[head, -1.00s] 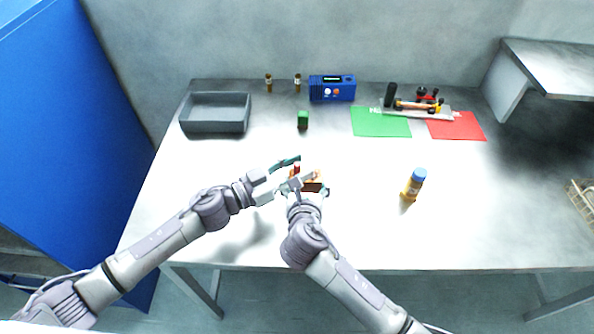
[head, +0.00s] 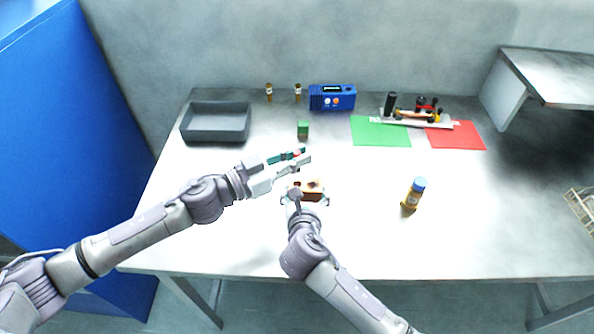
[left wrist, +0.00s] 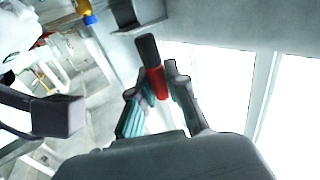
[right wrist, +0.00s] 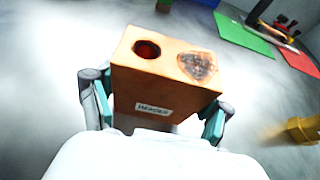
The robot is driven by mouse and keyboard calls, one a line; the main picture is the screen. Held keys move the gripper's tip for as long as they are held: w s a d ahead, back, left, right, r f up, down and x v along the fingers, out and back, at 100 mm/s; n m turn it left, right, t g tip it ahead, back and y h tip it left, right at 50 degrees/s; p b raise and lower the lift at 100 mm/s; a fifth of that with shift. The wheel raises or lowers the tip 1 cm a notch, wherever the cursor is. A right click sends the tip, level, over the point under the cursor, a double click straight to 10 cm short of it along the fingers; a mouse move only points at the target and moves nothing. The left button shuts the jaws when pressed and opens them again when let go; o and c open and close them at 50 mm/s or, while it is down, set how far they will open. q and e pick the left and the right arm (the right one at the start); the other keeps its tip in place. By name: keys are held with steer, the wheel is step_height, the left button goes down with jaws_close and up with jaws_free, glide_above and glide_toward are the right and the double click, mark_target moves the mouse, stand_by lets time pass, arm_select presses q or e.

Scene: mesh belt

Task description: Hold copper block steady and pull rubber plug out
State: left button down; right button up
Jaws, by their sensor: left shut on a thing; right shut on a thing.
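The copper block (head: 312,189) is on the table at the front middle, with my right gripper (head: 304,199) shut around its sides. In the right wrist view the copper block (right wrist: 165,75) shows a label on its near face, one dark reddish hole and one dark mesh-like patch on top. The rubber plug (left wrist: 155,70), red with a black end, is clamped between the fingers of my left gripper (left wrist: 155,92). In the head view my left gripper (head: 302,160) is above and beyond the block, and the plug (head: 297,153) is apart from it.
A yellow bottle with a blue cap (head: 414,194) stands to the right. A grey tray (head: 216,138), a small green block (head: 303,129), a blue device (head: 332,98), a green mat (head: 381,138) and a red mat (head: 456,138) lie at the back. The table's right front is clear.

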mark_target(297, 152)
arm_select(q)
steer(key=shift+r, duration=1.65)
arm_select(e)
steer(key=o, duration=1.2)
